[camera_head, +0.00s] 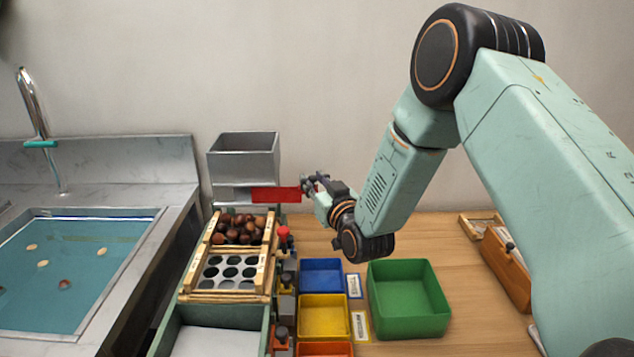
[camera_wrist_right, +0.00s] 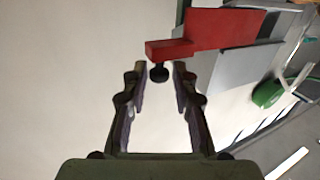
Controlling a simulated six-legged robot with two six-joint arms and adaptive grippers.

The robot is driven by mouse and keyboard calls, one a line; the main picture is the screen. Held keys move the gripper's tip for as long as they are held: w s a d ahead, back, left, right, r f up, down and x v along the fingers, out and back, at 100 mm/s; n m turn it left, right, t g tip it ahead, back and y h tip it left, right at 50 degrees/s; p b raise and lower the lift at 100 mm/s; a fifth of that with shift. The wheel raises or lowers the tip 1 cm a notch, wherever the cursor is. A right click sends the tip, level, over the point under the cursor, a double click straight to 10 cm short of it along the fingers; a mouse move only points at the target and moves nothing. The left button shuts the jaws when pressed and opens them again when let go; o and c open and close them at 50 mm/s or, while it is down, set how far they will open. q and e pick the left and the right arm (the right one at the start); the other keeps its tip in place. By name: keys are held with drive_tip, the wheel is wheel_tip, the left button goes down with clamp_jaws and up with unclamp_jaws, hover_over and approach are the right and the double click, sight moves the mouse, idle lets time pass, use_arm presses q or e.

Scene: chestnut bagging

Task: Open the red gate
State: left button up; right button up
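The red gate (camera_head: 276,194) is a flat red plate below the grey metal hopper (camera_head: 243,157) in the head view. In the right wrist view the red gate (camera_wrist_right: 225,28) has a narrower red bar at its left end, with a small black knob (camera_wrist_right: 159,74) under it. My right gripper (camera_head: 307,184) is at the right end of the gate. Its fingers (camera_wrist_right: 158,79) are spread, with the knob in line with the gap between the tips. I cannot tell whether either finger touches the knob. My left gripper is not in view.
Chestnuts (camera_head: 239,229) lie in a wooden frame below the gate, above a tray with round holes (camera_head: 230,272). Blue (camera_head: 321,277), yellow (camera_head: 323,315) and green (camera_head: 408,298) bins stand on the table to the right. A water-filled sink (camera_head: 70,270) is at the left.

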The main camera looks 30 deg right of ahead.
drive_tip(key=s, duration=1.2)
drive_tip(key=shift+a, duration=0.3)
idle(0.9)
